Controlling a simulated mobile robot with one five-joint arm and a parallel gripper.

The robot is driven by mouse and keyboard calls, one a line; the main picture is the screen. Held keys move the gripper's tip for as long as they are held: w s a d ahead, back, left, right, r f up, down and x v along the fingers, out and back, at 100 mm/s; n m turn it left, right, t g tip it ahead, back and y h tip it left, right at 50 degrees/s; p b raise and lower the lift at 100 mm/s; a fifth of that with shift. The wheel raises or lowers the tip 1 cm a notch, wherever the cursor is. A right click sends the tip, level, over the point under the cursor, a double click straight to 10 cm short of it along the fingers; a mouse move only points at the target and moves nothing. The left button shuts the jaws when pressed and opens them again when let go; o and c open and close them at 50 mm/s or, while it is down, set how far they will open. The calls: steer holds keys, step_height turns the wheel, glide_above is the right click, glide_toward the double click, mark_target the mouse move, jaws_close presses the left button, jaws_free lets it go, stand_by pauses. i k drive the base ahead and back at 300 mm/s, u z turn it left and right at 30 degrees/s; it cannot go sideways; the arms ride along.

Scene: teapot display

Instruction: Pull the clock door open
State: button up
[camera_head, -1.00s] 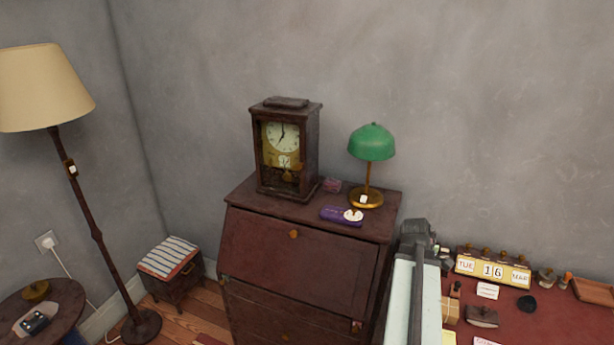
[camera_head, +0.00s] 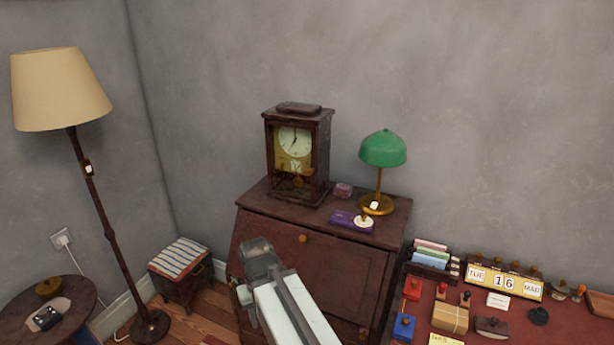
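A dark wooden mantel clock (camera_head: 322,150) stands upright on top of the wooden secretary desk (camera_head: 262,200). Its glazed front door (camera_head: 273,157) looks shut, with the white dial and a gold lower panel behind the glass. My gripper (camera_head: 246,294) is at the end of my pale arm, in front of the desk's slanted front, below and apart from the clock. Its fingers are small and dark from this angle, so I cannot tell whether they are open or shut. I see nothing held in it.
A green desk lamp (camera_head: 383,150) and a purple box (camera_head: 344,220) stand right of the clock. A red-topped table (camera_head: 560,325) with a calendar (camera_head: 503,279) is at the right. A floor lamp (camera_head: 104,215) and striped stool (camera_head: 180,255) are at the left.

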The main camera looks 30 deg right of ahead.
mark_target(312, 171)
steer(key=k, duration=1.3)
steer(key=u, duration=0.3)
steer(key=i, duration=1.05)
steer(key=u, duration=0.8)
steer(key=i, duration=0.85)
steer(key=u, duration=0.1)
